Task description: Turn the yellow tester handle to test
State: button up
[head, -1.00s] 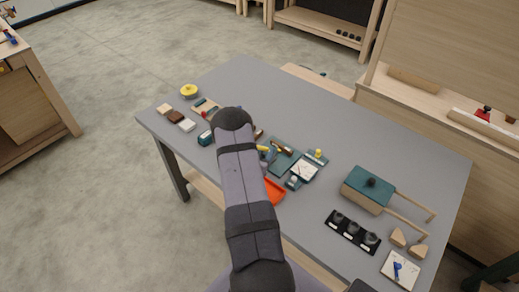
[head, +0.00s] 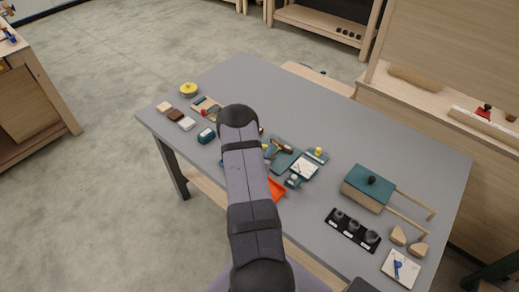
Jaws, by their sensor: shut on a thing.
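The tester (head: 284,163) is a teal fixture near the middle of the grey table, with a white-faced plate (head: 304,167) at its right. A small bit of the yellow handle (head: 266,147) shows at its left end, just past my arm. My gripper (head: 269,153) is mostly hidden behind my own arm; only a small grey part shows at the handle. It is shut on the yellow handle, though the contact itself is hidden. A small yellow knob (head: 319,151) stands at the fixture's right end.
An orange tray (head: 276,188) lies close to my arm's right side. A teal-topped box (head: 368,187) with wooden rails and a black strip of dark cups (head: 352,230) stand to the right. Small blocks and a yellow disc (head: 189,89) lie at the left. The table's back is clear.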

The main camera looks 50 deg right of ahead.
jog(key=n+t, duration=0.1)
jog(key=n+t+y+b, duration=0.1)
jog(key=s+n+t+b, duration=0.1)
jog(key=shift+d+f+y, duration=0.1)
jog(key=shift+d+y, duration=0.25)
jog(key=shift+y, duration=0.05)
jog(key=n+t+y+b, duration=0.1)
jog(key=n, duration=0.1)
jog(key=n+t+y+b, duration=0.2)
jog(key=shift+s+d+y, duration=0.2)
jog(key=shift+d+y, duration=0.1)
jog(key=shift+d, duration=0.05)
jog(key=n+t+y+b, duration=0.1)
jog(key=n+y, duration=0.1)
jog(key=d+n+y+b, duration=0.1)
jog(key=n+y+b, duration=0.1)
jog(key=y, duration=0.1)
jog(key=shift+s+n+t, duration=0.1)
jog(key=shift+n+t, duration=0.3)
jog(key=shift+n+y, duration=0.4)
jog(key=shift+y, duration=0.3)
jog(key=shift+r, duration=0.25)
jog(key=o, duration=1.1)
jog(key=shift+f, duration=0.1)
jog(key=shift+c, duration=0.2)
jog(key=shift+b, duration=0.3)
jog(key=shift+b+v, duration=0.95)
jog(key=shift+v, duration=2.7)
jog(key=shift+d, duration=0.1)
